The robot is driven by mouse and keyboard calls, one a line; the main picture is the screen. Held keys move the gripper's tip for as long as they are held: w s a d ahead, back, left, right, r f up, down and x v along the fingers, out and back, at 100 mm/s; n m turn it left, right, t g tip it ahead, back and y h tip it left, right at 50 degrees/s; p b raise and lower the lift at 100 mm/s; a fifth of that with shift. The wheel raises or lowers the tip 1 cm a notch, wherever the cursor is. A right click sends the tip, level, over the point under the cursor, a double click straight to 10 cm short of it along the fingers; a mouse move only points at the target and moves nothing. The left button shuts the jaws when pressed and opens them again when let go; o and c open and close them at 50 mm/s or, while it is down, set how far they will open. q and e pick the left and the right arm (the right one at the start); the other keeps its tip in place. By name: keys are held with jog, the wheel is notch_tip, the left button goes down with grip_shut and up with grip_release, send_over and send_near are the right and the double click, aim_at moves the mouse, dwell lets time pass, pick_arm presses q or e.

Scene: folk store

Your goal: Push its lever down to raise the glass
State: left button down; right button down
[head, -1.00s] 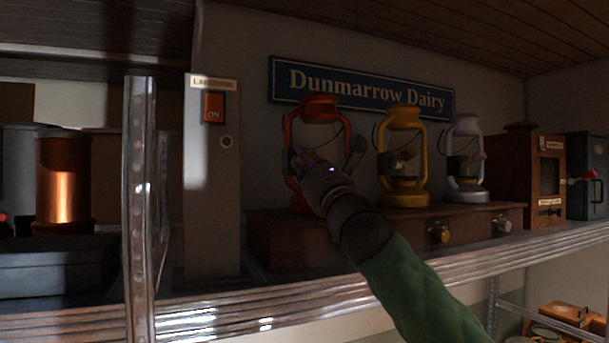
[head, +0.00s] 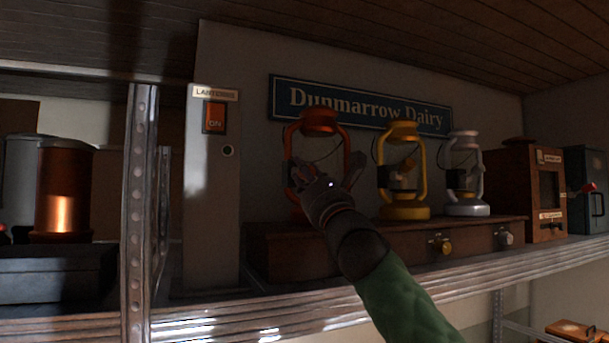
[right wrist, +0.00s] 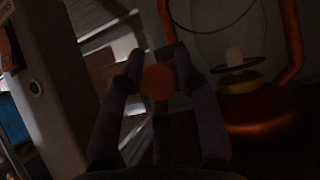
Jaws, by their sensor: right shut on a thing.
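The orange lantern (head: 319,122) stands at the left of a row of three lanterns on a wooden box. My right gripper (head: 308,178) reaches in front of its middle and hides part of its body. In the right wrist view my right gripper (right wrist: 158,80) is shut on a round orange knob (right wrist: 158,83), which sits between the fingertips beside the lantern. The lantern's burner and base (right wrist: 262,112) show to the right there. I cannot make out the glass clearly or how high it sits. My left gripper is not in view.
A yellow lantern (head: 404,212) and a silver lantern (head: 467,209) stand to the right. The wooden box (head: 290,250) has knobs on its front. A grey post (head: 212,240) with a lit switch (head: 214,117) and a metal shelf upright (head: 139,220) stand left.

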jog(key=c, duration=1)
grip_release()
jog(key=shift+d, duration=0.25)
jog(key=shift+s+f, duration=0.15)
jog(key=shift+s, duration=0.1)
jog(key=shift+s+d+f, duration=0.25)
jog(key=shift+s+d, duration=0.6)
jog(key=shift+s, duration=1.3)
jog(key=shift+s+d+f, duration=0.25)
jog(key=shift+s+d, duration=0.65)
jog(key=shift+s, duration=1.25)
jog(key=shift+s+d+f, duration=0.25)
jog(key=shift+s+d, duration=0.6)
jog(key=shift+s, duration=1.3)
jog(key=shift+o, duration=0.2)
